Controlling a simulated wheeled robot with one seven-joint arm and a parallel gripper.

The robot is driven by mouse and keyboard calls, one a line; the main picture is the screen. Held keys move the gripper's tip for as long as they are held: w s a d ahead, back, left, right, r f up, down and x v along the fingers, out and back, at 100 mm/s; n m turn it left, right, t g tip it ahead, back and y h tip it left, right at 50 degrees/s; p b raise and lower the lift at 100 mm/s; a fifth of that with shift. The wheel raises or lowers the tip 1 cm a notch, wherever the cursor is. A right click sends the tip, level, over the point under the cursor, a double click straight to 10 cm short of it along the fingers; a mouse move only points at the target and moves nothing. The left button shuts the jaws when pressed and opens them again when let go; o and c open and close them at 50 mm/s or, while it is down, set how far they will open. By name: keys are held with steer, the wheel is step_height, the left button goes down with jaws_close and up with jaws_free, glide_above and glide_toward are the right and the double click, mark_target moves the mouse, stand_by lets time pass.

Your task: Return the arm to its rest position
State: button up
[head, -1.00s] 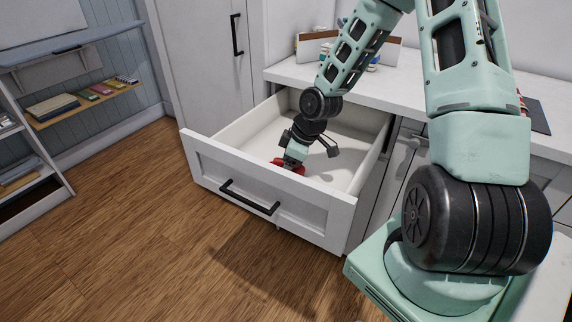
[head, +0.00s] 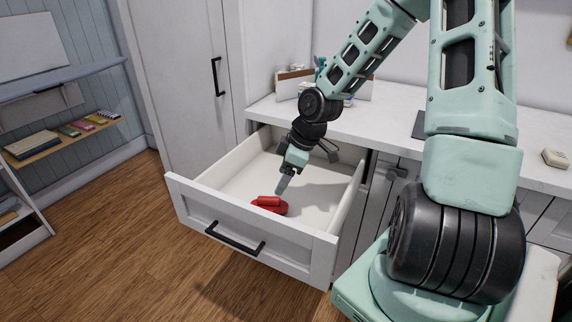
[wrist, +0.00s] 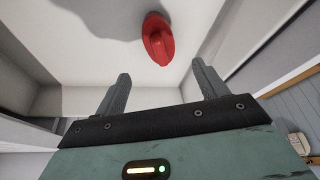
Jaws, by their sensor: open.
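My gripper (head: 283,186) is in the head view, above the open drawer (head: 212,206) and pointing down into it. In the wrist view its two fingers (wrist: 160,88) are spread apart with nothing between them. A red object (head: 268,205) lies on the drawer floor near the front panel. It also shows in the wrist view (wrist: 157,40), beyond the fingertips and apart from them. My arm reaches from the right over the counter edge to the drawer.
A white counter (head: 400,128) runs behind the drawer, with a box of small items (head: 292,84) on it. A tall white cabinet (head: 185,80) stands at the left. A shelf (head: 60,143) with books is at far left. The wooden floor (head: 120,235) in front is clear.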

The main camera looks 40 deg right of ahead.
steer(key=shift+v, duration=0.75)
steer(key=shift+a, duration=0.1)
steer(key=s+a+r+g+p, duration=0.1)
steer(key=s+a+r, duration=0.3)
steer(key=s+a, duration=0.3)
steer(key=s+a+r+g+h+p, duration=0.1)
steer(key=s+a+r, duration=0.4)
steer(key=a, duration=0.6)
steer(key=s+a+r+g+h+p, duration=0.1)
steer(key=s+a+r+p, duration=0.1)
steer(key=s+a+r, duration=0.3)
steer(key=s+a, duration=0.3)
steer(key=a, duration=0.1)
steer(key=shift+s+a+m+p, duration=0.2)
steer(key=shift+s+m+p, duration=0.1)
steer(key=shift+s+p, duration=0.1)
